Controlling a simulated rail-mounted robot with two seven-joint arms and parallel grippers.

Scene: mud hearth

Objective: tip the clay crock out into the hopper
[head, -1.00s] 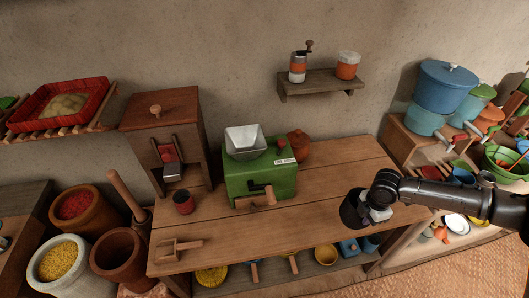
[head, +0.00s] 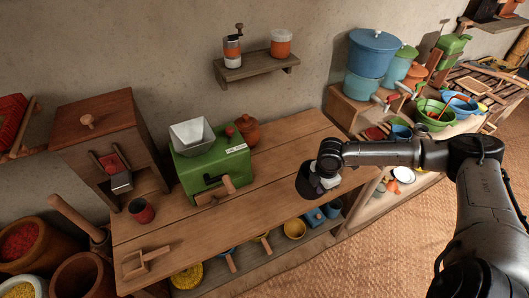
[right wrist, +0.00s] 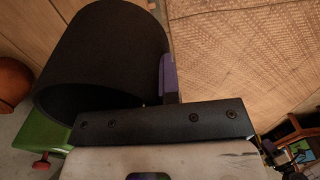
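A dark, nearly black round crock (head: 308,183) is in my right gripper (head: 322,179), over the right part of the wooden table. The right wrist view shows it large, as an open-ended dark cylinder (right wrist: 105,50) with a purple finger pad (right wrist: 168,76) against its wall. Its inside is dark, and I cannot see its contents. The pale grey hopper (head: 192,134) sits on top of the green mill (head: 212,165), left of the crock and apart from it. My left gripper is not in view.
A brown lidded pot (head: 247,132) stands just behind the mill. A wooden box mill (head: 98,125), a red cup (head: 141,211) and a wooden scoop (head: 145,262) are on the left. A wall shelf (head: 256,68) hangs above. Bare tabletop (head: 275,160) lies between mill and crock.

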